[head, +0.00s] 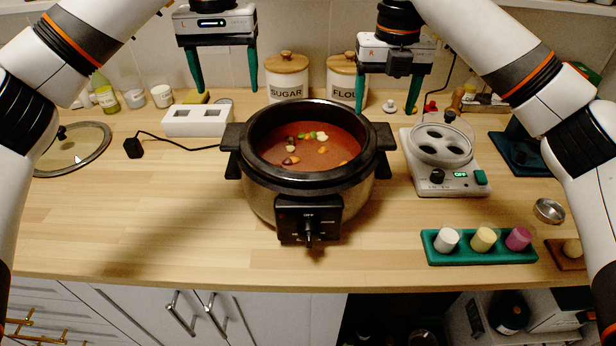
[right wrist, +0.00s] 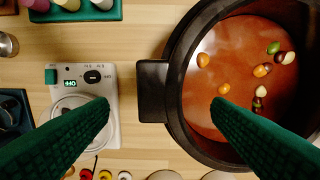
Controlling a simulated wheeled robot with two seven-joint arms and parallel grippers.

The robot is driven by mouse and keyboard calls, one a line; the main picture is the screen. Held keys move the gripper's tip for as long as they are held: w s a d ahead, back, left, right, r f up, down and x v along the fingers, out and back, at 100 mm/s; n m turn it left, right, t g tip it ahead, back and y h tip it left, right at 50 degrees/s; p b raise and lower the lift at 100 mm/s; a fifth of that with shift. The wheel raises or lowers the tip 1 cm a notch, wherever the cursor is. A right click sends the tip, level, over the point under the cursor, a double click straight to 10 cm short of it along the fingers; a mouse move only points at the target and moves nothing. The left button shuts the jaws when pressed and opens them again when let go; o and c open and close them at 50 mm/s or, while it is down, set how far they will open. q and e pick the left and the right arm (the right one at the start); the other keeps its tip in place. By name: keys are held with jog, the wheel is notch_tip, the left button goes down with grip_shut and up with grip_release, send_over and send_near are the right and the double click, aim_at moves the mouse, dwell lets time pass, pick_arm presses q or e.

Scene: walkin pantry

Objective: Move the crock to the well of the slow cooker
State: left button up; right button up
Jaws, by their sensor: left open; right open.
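The black crock (head: 345,176), full of red-brown stew with several vegetable pieces, sits level in the slow cooker (head: 262,203), a silvery housing with a front dial. The well is hidden beneath the crock. The crock's left handle (head: 232,136) and right handle (head: 384,137) stick out at the sides, above the housing's own lower handles. My left gripper (head: 226,88) is open and empty, raised behind the left handle. My right gripper (head: 388,108) is open and empty above the right side. In the right wrist view, the crock (right wrist: 178,95) has its handle (right wrist: 152,91) between my apart fingers, not gripped.
A white device with round cups (head: 443,185) stands close on the right. A green rack with three cups (head: 480,258) lies front right. A glass lid (head: 70,150), a black plug (head: 133,147) and a white block (head: 198,121) are left. SUGAR (head: 288,80) and FLOUR canisters stand behind.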

jog(key=shift+r, duration=2.2)
